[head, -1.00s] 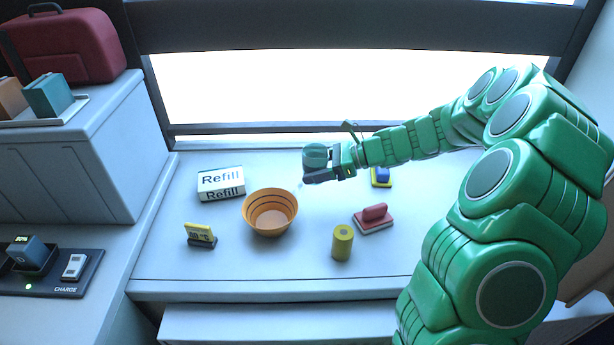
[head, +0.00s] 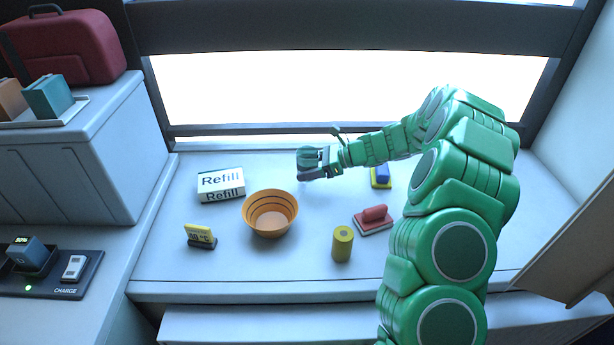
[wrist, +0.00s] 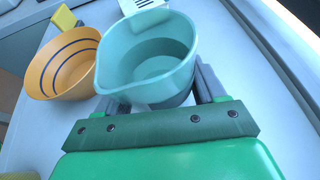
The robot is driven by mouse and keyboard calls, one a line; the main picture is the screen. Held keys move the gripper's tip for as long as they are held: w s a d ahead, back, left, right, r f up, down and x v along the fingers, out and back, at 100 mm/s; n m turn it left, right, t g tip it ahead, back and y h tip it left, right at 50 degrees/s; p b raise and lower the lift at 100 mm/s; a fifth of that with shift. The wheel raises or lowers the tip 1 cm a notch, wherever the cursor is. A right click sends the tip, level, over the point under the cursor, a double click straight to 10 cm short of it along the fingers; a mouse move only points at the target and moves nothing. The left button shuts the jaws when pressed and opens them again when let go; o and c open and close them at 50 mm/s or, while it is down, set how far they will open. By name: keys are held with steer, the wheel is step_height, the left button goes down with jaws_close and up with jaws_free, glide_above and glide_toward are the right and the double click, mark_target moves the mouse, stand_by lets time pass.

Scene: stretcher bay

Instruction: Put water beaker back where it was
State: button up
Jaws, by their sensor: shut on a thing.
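The water beaker is a teal cup with a pouring lip, and it shows large in the wrist view (wrist: 150,62). My gripper (head: 312,164) is shut on the beaker (head: 308,156), with a dark finger on its side. The beaker looks roughly upright, above the back of the counter, up and to the right of an orange bowl (head: 270,213). In the wrist view the bowl (wrist: 62,65) stands to the left of the beaker, apart from it. I cannot tell how much water is in the beaker.
A Refill box (head: 221,185), a yellow temperature display (head: 200,235), a yellow cylinder (head: 342,243), a red-handled block (head: 374,219) and a blue-and-yellow item (head: 381,176) stand on the counter (head: 300,270). A charging dock (head: 50,272) is at left. The counter's left front is clear.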

steer(key=shift+w+a+f, duration=0.1)
steer(key=shift+w+f, duration=0.45)
steer(key=shift+f, duration=1.6)
steer(key=shift+f, duration=0.15)
steer(key=o, duration=1.1)
